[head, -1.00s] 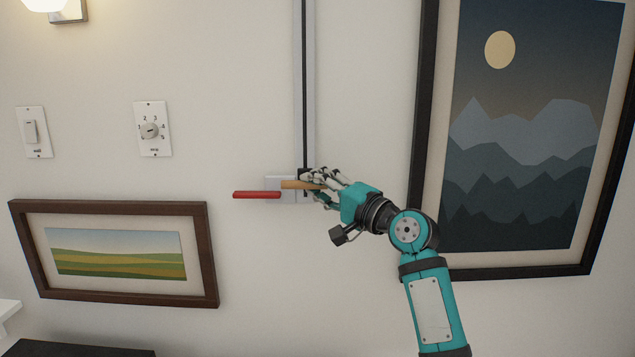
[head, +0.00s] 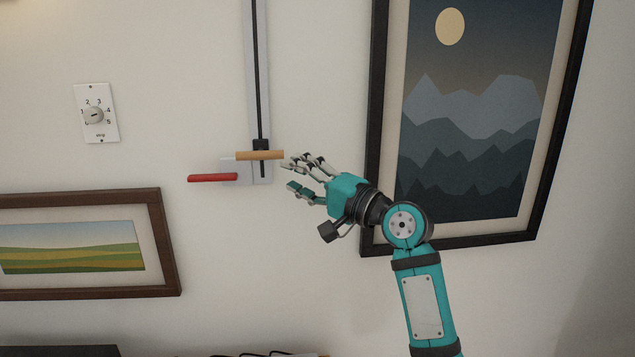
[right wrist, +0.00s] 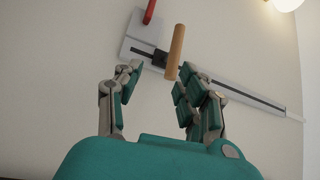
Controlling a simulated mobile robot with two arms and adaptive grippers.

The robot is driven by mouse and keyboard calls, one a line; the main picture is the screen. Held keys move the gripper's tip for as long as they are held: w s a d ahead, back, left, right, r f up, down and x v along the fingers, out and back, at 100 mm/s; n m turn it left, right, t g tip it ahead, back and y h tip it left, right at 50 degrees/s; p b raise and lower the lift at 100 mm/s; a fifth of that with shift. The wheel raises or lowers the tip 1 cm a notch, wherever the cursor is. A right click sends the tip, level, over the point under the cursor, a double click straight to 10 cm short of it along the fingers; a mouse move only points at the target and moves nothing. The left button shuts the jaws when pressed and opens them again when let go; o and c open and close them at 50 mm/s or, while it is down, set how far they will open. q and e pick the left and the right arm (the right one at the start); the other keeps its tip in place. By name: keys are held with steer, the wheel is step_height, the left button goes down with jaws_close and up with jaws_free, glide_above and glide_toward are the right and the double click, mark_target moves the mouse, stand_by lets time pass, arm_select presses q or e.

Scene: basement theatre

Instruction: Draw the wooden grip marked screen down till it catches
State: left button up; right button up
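The wooden grip (head: 259,155) is a pale horizontal bar on a black slider near the lower end of a vertical wall track (head: 249,75). A short stretch of slot shows below the slider. No mark is readable on the grip. My right gripper (head: 288,176) is open and empty, just right of the grip, its fingers pointing left towards it. In the right wrist view the grip (right wrist: 175,52) lies beyond the spread fingertips, with the slider and track behind it. My left gripper is not in view.
A red bar (head: 213,177) sticks out left of the track, slightly lower than the grip. A dial plate (head: 97,114) is on the wall at left. Framed pictures hang at lower left (head: 172,240) and right (head: 375,130). Bare wall lies around the track.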

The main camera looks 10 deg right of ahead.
steer(key=v, duration=0.5)
steer(key=shift+s+d+r, duration=0.15)
steer(key=shift+s+r, duration=0.1)
steer(key=shift+r, duration=0.05)
steer(key=shift+d, duration=0.1)
